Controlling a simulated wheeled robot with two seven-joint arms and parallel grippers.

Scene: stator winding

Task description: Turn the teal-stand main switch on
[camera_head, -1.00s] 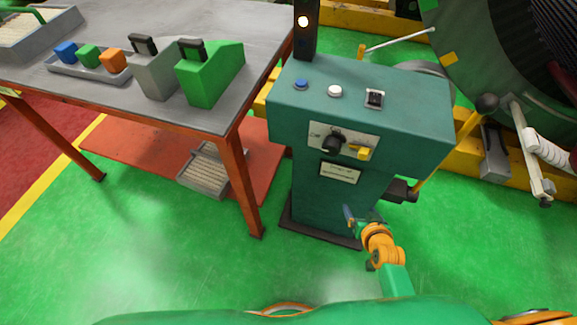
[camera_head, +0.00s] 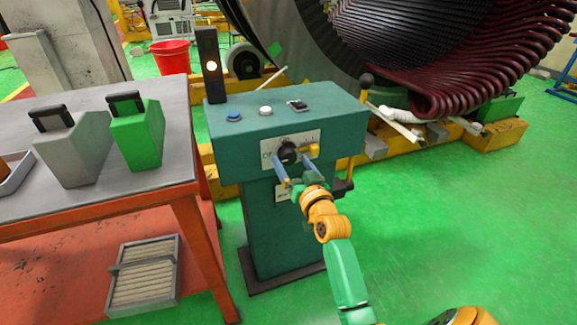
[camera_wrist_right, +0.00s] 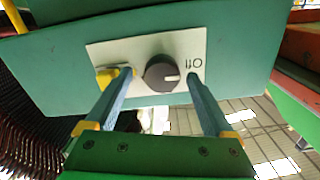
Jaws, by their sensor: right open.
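The teal stand (camera_head: 285,230) stands upright on the floor in the head view. Its sloped front has a pale plate with a black rotary main switch (camera_head: 288,153) and a yellow part to its right. In the wrist view, the switch (camera_wrist_right: 162,72) has a white mark pointing right, towards the partly readable off lettering. My right gripper (camera_head: 294,162) is open in front of the plate. In the wrist view its two blue fingers (camera_wrist_right: 158,76) are on either side of the switch, with small gaps visible; contact is not clear. My left gripper is out of view.
A blue button (camera_head: 233,116), a white button (camera_head: 265,110) and a small black switch (camera_head: 298,105) sit on the stand's top. A lit lamp post (camera_head: 210,65) rises behind. A table (camera_head: 90,185) stands left; a lever is at the stand's right.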

